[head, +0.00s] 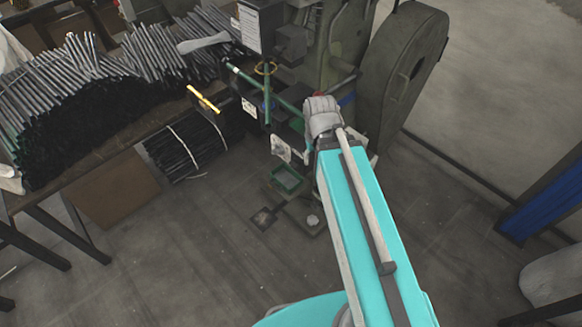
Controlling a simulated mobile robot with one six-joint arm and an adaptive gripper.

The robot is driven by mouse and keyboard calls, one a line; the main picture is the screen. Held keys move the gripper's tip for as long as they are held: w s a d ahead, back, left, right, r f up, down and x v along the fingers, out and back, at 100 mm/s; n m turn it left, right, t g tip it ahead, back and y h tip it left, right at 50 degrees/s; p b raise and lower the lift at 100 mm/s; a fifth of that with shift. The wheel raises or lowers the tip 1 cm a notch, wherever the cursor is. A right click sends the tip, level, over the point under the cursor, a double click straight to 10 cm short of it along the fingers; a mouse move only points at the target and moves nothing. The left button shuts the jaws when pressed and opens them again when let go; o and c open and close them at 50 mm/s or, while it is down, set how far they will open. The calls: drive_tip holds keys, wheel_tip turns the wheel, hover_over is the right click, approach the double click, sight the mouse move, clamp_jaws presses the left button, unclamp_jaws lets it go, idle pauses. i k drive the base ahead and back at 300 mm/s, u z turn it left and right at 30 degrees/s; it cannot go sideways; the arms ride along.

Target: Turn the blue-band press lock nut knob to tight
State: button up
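The press (335,45) is a grey-green machine with a large dark flywheel cover on its right. I cannot make out the lock nut knob.
A bench piled with dark metal rods (75,100) stands at the left, with a bundle (187,148) below. A yellow-handled bar (204,99) juts out left of the press. A green tray (287,180) is low in front. A blue post (545,200) stands right. Floor is open between.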

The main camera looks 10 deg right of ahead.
sight(293, 164)
drive_tip(key=k, duration=1.65)
drive_tip(key=u, duration=0.5)
drive_tip(key=i, duration=1)
